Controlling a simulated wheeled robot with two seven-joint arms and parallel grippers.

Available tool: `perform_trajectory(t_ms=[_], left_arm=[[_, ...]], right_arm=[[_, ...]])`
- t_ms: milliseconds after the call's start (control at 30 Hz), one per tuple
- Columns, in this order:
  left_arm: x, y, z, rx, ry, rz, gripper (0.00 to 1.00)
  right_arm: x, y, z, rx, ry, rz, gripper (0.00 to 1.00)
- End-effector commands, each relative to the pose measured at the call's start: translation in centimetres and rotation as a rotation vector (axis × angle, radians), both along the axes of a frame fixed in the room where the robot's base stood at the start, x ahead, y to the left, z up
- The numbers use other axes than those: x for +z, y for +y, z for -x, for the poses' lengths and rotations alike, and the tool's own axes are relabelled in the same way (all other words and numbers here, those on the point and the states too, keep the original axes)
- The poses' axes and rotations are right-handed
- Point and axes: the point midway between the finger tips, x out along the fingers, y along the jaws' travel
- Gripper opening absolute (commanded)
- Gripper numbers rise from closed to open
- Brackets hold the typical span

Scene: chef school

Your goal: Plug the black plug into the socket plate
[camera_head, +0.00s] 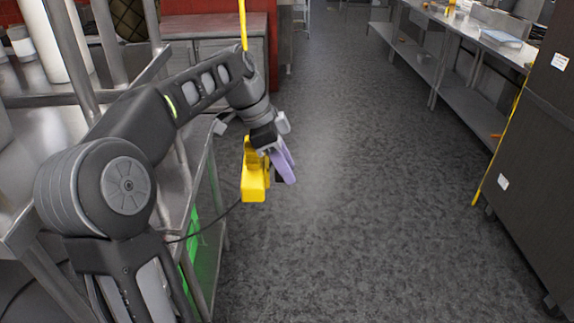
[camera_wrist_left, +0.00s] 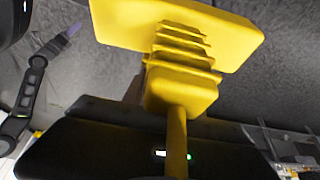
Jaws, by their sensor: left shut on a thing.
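A yellow socket block (camera_head: 255,183), which I take for the socket plate, hangs on a yellow cord in the head view. My left gripper (camera_head: 283,166), with pale purple fingers, is right beside the block and overlaps it in the picture. It is shut on a small dark thing (camera_head: 279,179), mostly hidden, which I take for the black plug. A thin black cable (camera_head: 205,229) runs up towards it. In the left wrist view, the yellow block (camera_wrist_left: 180,85) with its ribbed neck fills the middle and hides the fingertips. My right gripper (camera_wrist_left: 72,30) shows small there.
A metal shelf rack (camera_head: 205,190) stands close on the left below my arm. A dark cabinet (camera_head: 535,165) and steel benches (camera_head: 460,90) line the right. The grey floor (camera_head: 350,200) between them is clear.

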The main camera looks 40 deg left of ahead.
Motion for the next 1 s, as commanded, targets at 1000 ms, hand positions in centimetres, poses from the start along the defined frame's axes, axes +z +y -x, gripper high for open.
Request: perform_trajectory(t_ms=[1000], left_arm=[[0.0,-0.9,-0.8,0.003,0.003,-0.004,0.0]], right_arm=[[0.2,0.0,0.0,0.0,0.0,0.0,0.36]])
